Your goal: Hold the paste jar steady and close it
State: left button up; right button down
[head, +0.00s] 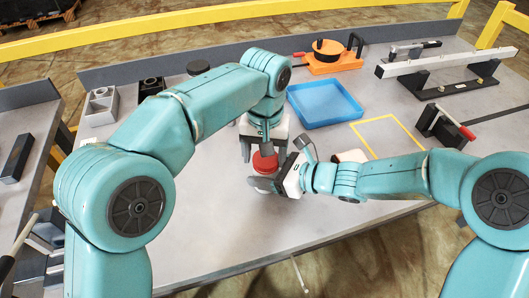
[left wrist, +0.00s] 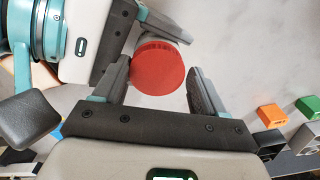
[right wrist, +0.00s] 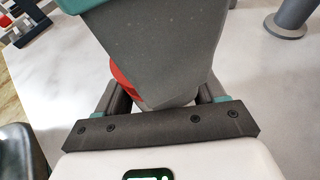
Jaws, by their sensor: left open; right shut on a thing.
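The paste jar's red lid (head: 265,162) shows in the head view near the table's front middle, between my two grippers. In the left wrist view the round red lid (left wrist: 158,67) sits between the fingers of my left gripper (left wrist: 155,85), which is open, with a gap on the right side. My right gripper (head: 275,180) comes in from the right and is shut on the jar body (head: 263,183), below the lid. In the right wrist view my left gripper covers most of the jar, and only a red edge of the lid (right wrist: 122,82) shows. Whether the lid is seated cannot be told.
A blue tray (head: 325,103) lies behind the grippers, with an orange fixture (head: 335,62) farther back. A yellow square outline (head: 388,135) and a red-handled clamp (head: 445,125) are at right. Grey blocks (head: 101,106) stand at back left. The front left tabletop is clear.

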pick_arm(q)
jog(key=shift+s+d+r, duration=0.1)
jog(key=shift+s+d, duration=0.15)
jog(key=shift+d, duration=0.05)
notch_tip(320, 180, up, 5)
jog(key=shift+w+a, duration=0.1)
jog(key=shift+c, duration=0.3)
jog(key=n, duration=0.1)
jog(key=r+n, duration=0.1)
jog(key=n, duration=0.1)
jog(key=shift+w, duration=0.15)
notch_tip(320, 180, up, 2)
jog(key=n, duration=0.6)
jog(key=shift+a+r+n, duration=0.1)
jog(key=shift+n, duration=0.3)
jog(key=shift+f, duration=4.05)
